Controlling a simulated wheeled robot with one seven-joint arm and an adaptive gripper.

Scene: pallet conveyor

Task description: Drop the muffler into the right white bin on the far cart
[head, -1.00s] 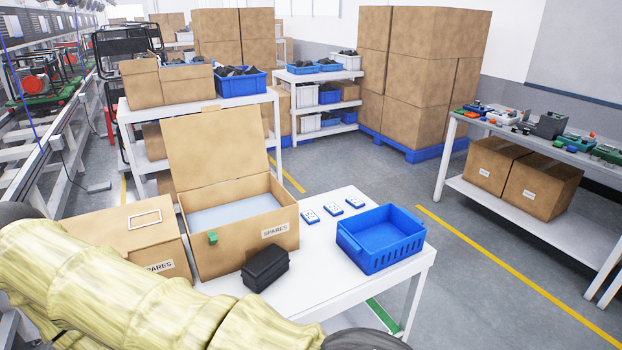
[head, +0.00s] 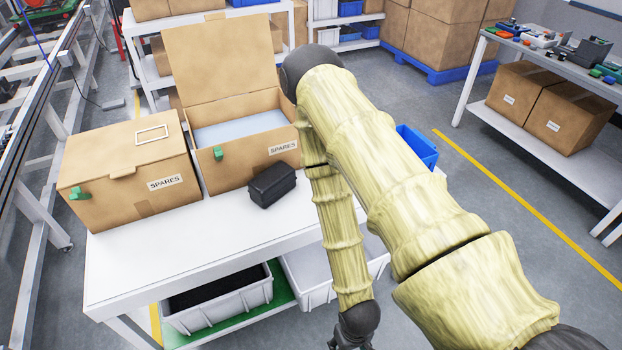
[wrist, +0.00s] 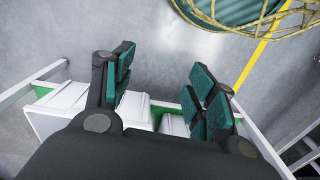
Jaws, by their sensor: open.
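A black ribbed block (head: 272,185), which looks like the muffler, lies on the white cart top (head: 160,255) in front of the open box. On this cart's lower shelf are a left white bin (head: 218,312) with dark contents and a right white bin (head: 305,283), partly hidden by my arm.
An open cardboard SPARES box (head: 235,165) and a closed one (head: 130,170) stand on the cart. My arm partly hides a blue bin (head: 418,148). A table (head: 545,75) with parts stands at the right. The grey floor (head: 510,270) between is clear.

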